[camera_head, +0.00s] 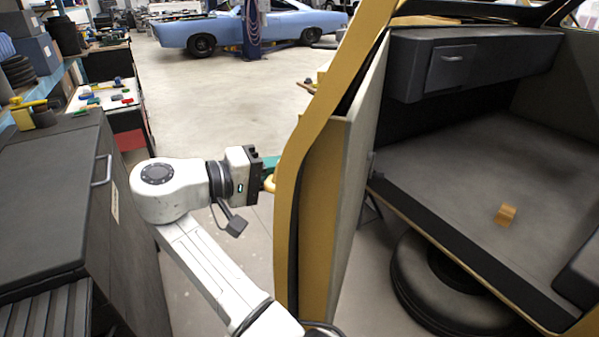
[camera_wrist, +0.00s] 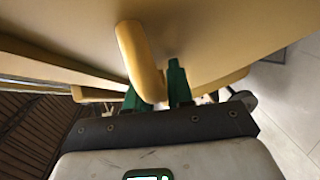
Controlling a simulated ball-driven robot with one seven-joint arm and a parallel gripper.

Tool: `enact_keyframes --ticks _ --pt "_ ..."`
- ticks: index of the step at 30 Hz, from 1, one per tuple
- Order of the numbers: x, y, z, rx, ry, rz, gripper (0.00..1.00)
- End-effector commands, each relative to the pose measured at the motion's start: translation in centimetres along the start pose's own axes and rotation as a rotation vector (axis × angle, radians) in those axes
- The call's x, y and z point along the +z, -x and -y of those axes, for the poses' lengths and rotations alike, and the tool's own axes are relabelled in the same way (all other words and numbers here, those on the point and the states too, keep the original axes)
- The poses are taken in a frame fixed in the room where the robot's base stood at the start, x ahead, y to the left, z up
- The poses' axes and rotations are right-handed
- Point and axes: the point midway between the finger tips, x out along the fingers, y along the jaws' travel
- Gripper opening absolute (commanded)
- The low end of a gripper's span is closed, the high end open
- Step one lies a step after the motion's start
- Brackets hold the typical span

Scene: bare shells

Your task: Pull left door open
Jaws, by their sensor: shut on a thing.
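The left door (camera_head: 318,215) of the yellow vehicle shell stands swung outward, its edge and grey inner panel facing my head camera. Its yellow handle (camera_head: 269,183) sticks out on the outer side, and in the wrist view the handle (camera_wrist: 140,62) is a thick curved bar. My gripper (camera_head: 269,163) is at the handle from the left, its green fingers shut on it. In the wrist view the fingers of my gripper (camera_wrist: 157,84) stand on both sides of the handle's near end. The door partly hides the fingertips in the head view.
The shell's open interior has a grey floor (camera_head: 480,170) with a small orange block (camera_head: 505,214) on it. A wheel (camera_head: 440,280) lies below the sill. A dark cabinet (camera_head: 60,200) stands close on the left. Open floor (camera_head: 240,85) stretches behind, toward a blue car (camera_head: 235,30).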

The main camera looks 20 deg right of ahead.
Motion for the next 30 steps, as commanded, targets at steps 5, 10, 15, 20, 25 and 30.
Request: enact_keyframes --ticks 5,10,15,20,25,30 --pt "-0.25 0.40 -0.53 0.003 -0.010 -0.004 0.00" --pt "-0.26 0.37 -0.57 0.003 -0.011 -0.005 0.00" --pt "-0.26 0.33 -0.56 0.002 -0.011 -0.005 0.30" --pt "-0.21 0.26 -0.37 0.002 -0.007 -0.003 0.41" --pt "-0.16 0.20 -0.20 0.001 -0.004 -0.001 0.41" --pt "-0.16 0.59 -0.10 0.000 -0.003 -0.002 0.41"
